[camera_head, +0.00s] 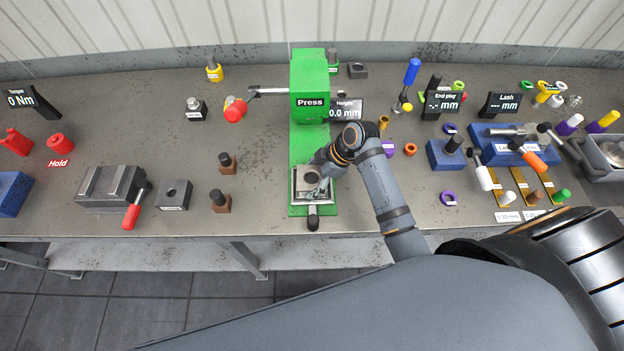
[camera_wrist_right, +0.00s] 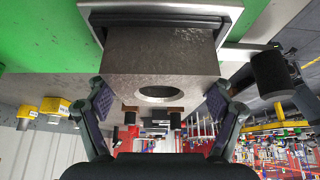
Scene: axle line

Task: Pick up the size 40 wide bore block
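My right gripper (camera_head: 318,186) reaches down to the front of the green press (camera_head: 309,78). In the right wrist view, a grey block with a round bore (camera_wrist_right: 155,62) lies between the spread fingers of this gripper (camera_wrist_right: 161,100). The fingertips are close at its two sides; I cannot tell whether they touch it. The block also shows in the press tray (camera_head: 306,180), partly hidden by the gripper. I can read no size on it. Another grey bored block (camera_head: 174,193) lies left of the press, its label too small to read. My left gripper is not in view.
A grey vise with a red handle (camera_head: 110,187) and two brown pieces with dark tops (camera_head: 220,202) stand left of the press. A grey block (camera_head: 357,70) lies behind it. Blue fixtures (camera_head: 447,153) and small coloured parts crowd the right. The bench left of the press has free room.

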